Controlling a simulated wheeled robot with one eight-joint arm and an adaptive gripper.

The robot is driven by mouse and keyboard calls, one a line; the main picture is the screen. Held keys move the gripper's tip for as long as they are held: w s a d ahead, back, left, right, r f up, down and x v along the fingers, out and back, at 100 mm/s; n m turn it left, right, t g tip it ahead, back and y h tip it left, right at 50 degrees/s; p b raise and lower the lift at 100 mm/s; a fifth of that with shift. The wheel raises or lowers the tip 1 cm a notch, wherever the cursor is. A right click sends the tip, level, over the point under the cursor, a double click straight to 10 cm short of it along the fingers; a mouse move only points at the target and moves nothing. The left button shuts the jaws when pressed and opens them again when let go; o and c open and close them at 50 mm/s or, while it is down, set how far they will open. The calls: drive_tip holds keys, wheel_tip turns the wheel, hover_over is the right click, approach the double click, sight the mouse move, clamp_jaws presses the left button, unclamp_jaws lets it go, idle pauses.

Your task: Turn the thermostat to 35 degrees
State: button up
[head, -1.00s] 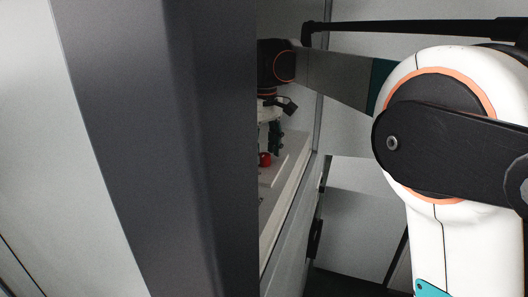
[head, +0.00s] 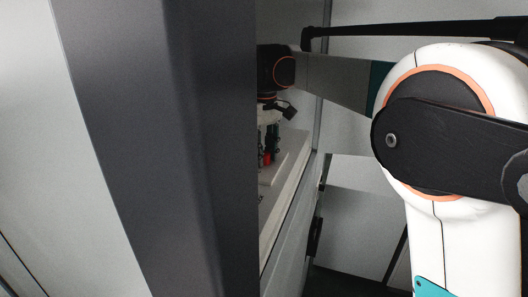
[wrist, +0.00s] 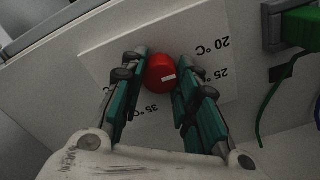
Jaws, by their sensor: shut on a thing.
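The thermostat is a red round knob (wrist: 160,72) on a pale square plate (wrist: 100,60) in the wrist view. A short white mark shows on the knob's face, right of and below its centre. Printed labels around it read 20°C, 25° and 35°C; the area between 25 and 35 is covered by a finger. My gripper (wrist: 164,66) has one green-padded finger on each side of the knob and is shut on it. In the head view my gripper (head: 269,146) is small and partly hides the red knob (head: 267,159).
A wide dark post (head: 180,150) blocks the left and middle of the head view. In the wrist view a grey fitting with a green plug (wrist: 300,28) and a hanging green cable (wrist: 268,105) stands right of the plate.

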drive_tip(key=m+b, duration=0.1)
drive_tip(key=m, duration=0.4)
drive_tip(key=shift+m, duration=0.3)
drive_tip(key=m, duration=0.6)
drive_tip(key=shift+b, duration=0.35)
drive_tip(key=m, duration=1.1)
drive_tip(key=shift+m+b, duration=0.3)
drive_tip(key=shift+m, duration=0.1)
drive_tip(key=o, duration=1.1)
drive_tip(key=shift+c, duration=0.2)
drive_tip(key=shift+r, duration=0.1)
